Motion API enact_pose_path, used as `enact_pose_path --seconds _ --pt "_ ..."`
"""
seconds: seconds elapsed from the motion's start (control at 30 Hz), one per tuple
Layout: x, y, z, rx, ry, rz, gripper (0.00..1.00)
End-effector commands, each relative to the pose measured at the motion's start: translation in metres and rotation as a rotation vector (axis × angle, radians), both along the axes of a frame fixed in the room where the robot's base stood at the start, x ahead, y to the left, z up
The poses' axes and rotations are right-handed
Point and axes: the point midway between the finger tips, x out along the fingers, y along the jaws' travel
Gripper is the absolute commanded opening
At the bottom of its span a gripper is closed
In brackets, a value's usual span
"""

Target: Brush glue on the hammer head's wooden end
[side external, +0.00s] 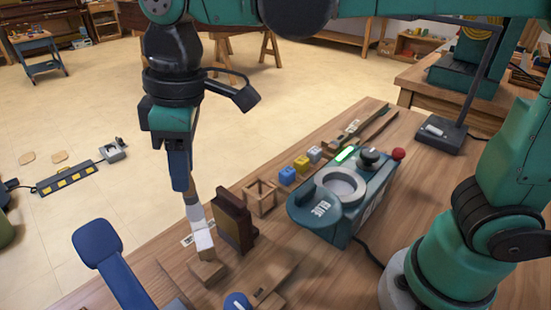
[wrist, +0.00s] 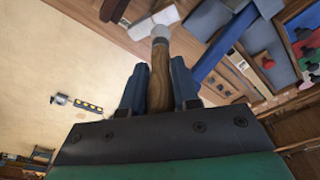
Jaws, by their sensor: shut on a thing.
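My gripper (side external: 181,178) points down, its blue fingers shut around the wooden handle of a brush (side external: 191,197). In the wrist view, the handle (wrist: 160,75) runs between the two fingers (wrist: 159,92) to a pale ferrule. A white piece (side external: 202,242) lies at the brush's lower end, beside a dark brown upright block (side external: 234,222) and above a small wooden block (side external: 207,272). I cannot tell whether this white piece is the hammer head or the bristles, or whether they touch. The hammer head's wooden end is not clearly seen. The teal glue unit (side external: 350,205) has a round pale opening.
A blue-handled item (side external: 100,245) is at the front left.

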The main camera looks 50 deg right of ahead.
Motion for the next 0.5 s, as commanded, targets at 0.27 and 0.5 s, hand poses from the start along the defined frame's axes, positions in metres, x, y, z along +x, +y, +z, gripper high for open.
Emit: enact_pose_path --seconds 0.27,0.5 --pt "0.0 0.0 0.026 0.0 0.0 0.0 0.0" --pt "0.0 0.0 0.043 0.0 0.0 0.0 0.0"
